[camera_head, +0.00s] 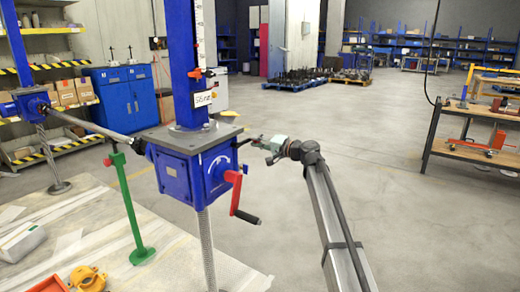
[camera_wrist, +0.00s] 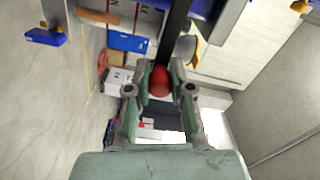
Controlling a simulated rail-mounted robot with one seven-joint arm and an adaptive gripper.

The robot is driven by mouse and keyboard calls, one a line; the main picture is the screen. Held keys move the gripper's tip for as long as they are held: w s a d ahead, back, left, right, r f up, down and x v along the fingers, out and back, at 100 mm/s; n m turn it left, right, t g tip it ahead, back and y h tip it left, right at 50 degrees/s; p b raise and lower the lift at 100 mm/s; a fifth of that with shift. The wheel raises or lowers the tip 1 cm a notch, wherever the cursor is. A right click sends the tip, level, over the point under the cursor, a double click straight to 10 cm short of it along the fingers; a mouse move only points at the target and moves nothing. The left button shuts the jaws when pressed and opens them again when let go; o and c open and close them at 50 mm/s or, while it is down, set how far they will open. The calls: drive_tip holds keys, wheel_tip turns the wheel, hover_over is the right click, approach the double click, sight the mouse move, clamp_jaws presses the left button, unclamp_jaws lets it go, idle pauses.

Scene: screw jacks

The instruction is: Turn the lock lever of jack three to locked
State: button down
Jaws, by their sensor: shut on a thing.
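The nearest jack has a blue gear housing (camera_head: 190,165) under a grey plate, a blue post and a threaded screw below. I cannot read a jack number on it. My gripper (camera_head: 264,143) is at the right side of this housing, above the red crank. In the wrist view my gripper (camera_wrist: 160,88) has its green-grey fingers closed around a red knob (camera_wrist: 160,80) at the end of a dark lever (camera_wrist: 174,35). The lever's root and any locked mark are hidden or too small to tell.
A red crank (camera_head: 236,194) with a black handle sticks out below my gripper. A shaft (camera_head: 95,129) runs left to another blue jack (camera_head: 32,102). A green stand (camera_head: 130,210) is below the shaft. A cart (camera_head: 478,150) stands at the right. The floor between is clear.

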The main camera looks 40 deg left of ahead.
drive_tip(key=shift+r, duration=0.2)
idle(0.3)
drive_tip(key=c, duration=1)
unclamp_jaws()
drive_tip(key=d, duration=0.4)
drive_tip(key=w+d, duration=0.1)
drive_tip(key=d, duration=0.7)
drive_tip(key=shift+w, duration=0.25)
drive_tip(key=shift+a, duration=0.1)
